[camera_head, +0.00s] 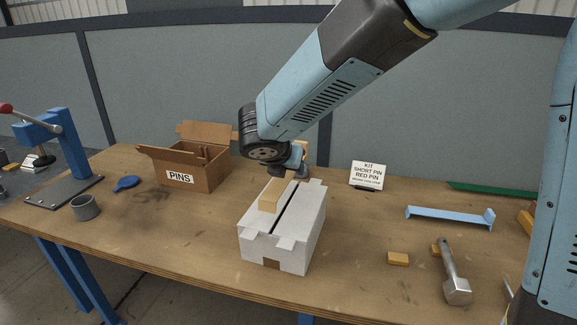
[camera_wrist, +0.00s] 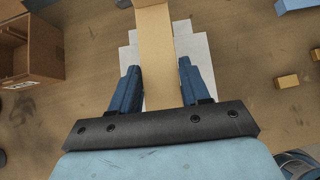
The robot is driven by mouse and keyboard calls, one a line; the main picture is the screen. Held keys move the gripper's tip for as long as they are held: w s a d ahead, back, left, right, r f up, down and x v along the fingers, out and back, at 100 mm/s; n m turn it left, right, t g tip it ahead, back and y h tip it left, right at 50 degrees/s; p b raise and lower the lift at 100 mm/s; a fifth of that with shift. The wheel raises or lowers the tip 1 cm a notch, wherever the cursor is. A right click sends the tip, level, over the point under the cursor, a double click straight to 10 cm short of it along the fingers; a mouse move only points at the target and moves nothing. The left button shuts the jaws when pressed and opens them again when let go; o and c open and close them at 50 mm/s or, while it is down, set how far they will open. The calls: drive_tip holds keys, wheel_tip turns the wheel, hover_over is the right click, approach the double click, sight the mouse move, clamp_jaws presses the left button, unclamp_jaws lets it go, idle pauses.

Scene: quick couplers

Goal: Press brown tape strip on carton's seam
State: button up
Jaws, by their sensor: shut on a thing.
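A white carton (camera_head: 262,250) stands on the workbench with a dark seam (camera_head: 292,210) along its top. A tan-brown tape strip (camera_head: 270,196) shows over the carton's top, to the left of the dark seam. I cannot tell whether it touches the carton. My gripper (camera_head: 290,172) is above the far part of the carton. In the wrist view my gripper's two blue fingers (camera_wrist: 158,68) are shut on the strip (camera_wrist: 154,35), one at each side. White carton flaps (camera_wrist: 192,47) show beneath, and the strip hides the middle of the carton there.
An open brown PINS box (camera_head: 205,168) stands to the left of the carton. A sign (camera_head: 368,175), a blue bracket (camera_head: 450,215), a tan block (camera_head: 397,259) and a mallet (camera_head: 456,285) are to the right.

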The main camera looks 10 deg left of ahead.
drive_tip(key=shift+f, duration=2.9)
drive_tip(key=shift+f, duration=0.75)
drive_tip(key=o, duration=1)
drive_tip(key=shift+s+f, duration=0.1)
drive_tip(key=shift+c, duration=0.2)
approach(280, 183)
drive_tip(key=x, duration=0.5)
drive_tip(key=shift+f, duration=0.2)
